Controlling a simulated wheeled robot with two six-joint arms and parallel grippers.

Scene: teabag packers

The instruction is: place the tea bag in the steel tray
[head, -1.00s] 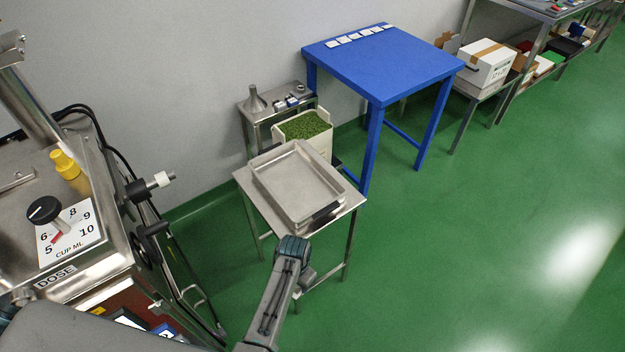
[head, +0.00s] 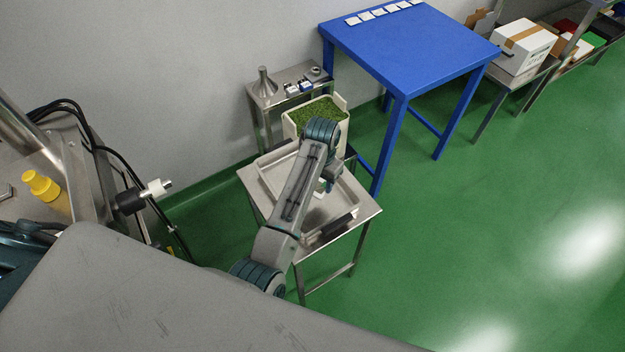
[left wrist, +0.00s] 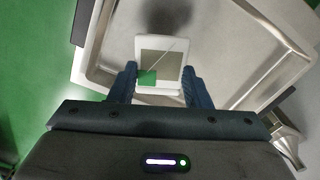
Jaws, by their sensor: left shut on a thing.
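The steel tray (head: 268,182) is a shallow metal tray on a small steel table. In the left wrist view the tray (left wrist: 235,92) fills the upper right, with its left rim beside my left gripper (left wrist: 159,78). The gripper's blue fingers are shut on the tea bag (left wrist: 159,52), a pale square packet with a green tag. The tea bag is over the tray's inside near the left rim; its exact height is hard to tell. In the head view my left arm covers part of the tray, and my left gripper (head: 328,184) is small and partly hidden. My right gripper is out of view.
A bin of green leaves (head: 333,108) stands behind the tray. A small steel stand (head: 270,98) with a funnel is behind it. The blue table (head: 410,50) has several white packets (head: 378,13) at its back edge. Green floor (head: 440,230) is free at right.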

